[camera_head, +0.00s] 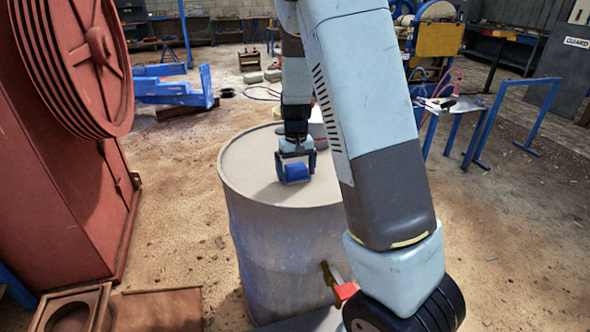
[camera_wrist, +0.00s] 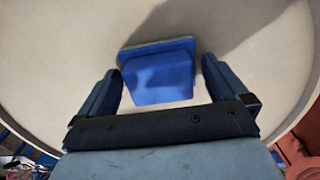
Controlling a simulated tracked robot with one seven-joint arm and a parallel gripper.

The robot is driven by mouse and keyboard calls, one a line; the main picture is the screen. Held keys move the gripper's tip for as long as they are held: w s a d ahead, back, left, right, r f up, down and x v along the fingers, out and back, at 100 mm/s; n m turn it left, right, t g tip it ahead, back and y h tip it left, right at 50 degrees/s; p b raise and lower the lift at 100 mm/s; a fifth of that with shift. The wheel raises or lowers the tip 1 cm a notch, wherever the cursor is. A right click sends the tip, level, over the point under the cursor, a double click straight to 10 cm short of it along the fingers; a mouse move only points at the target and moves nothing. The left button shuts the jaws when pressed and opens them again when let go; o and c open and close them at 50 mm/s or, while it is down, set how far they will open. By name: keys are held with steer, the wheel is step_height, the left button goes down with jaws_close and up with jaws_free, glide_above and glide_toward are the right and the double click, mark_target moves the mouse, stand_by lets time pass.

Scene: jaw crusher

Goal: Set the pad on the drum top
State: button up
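The blue pad (camera_head: 297,173) appears to lie on the pale round top of the drum (camera_head: 250,165), inside the rim. In the wrist view the pad (camera_wrist: 158,77) is a block with a wider flat part at its far side. My gripper (camera_head: 295,165) points down over the pad, with a finger on each side. In the wrist view my gripper (camera_wrist: 161,70) shows a thin pale gap between each finger and the pad, so it looks open around it. The pad's underside is hidden, so its contact with the drum top (camera_wrist: 60,60) is not clearly visible.
A red crusher with a large grooved wheel (camera_head: 75,55) stands at the left. A grey object (camera_head: 316,125) is partly hidden behind my arm near the drum's far side. A red-handled tap (camera_head: 345,291) sticks out of the drum's lower front. The drum top around the pad is mostly clear.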

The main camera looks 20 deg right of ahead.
mark_target(296, 166)
step_height(296, 166, up, 11)
steer(key=s+r+t+y, duration=0.1)
steer(key=s+r+t, duration=0.2)
steer(key=s+r, duration=1)
steer(key=s+r+t+h, duration=0.1)
steer(key=s+t, duration=0.1)
steer(key=s, duration=1.4)
steer(key=shift+a+r+t, duration=0.15)
steer(key=shift+r+t, duration=0.15)
steer(key=shift+r, duration=0.05)
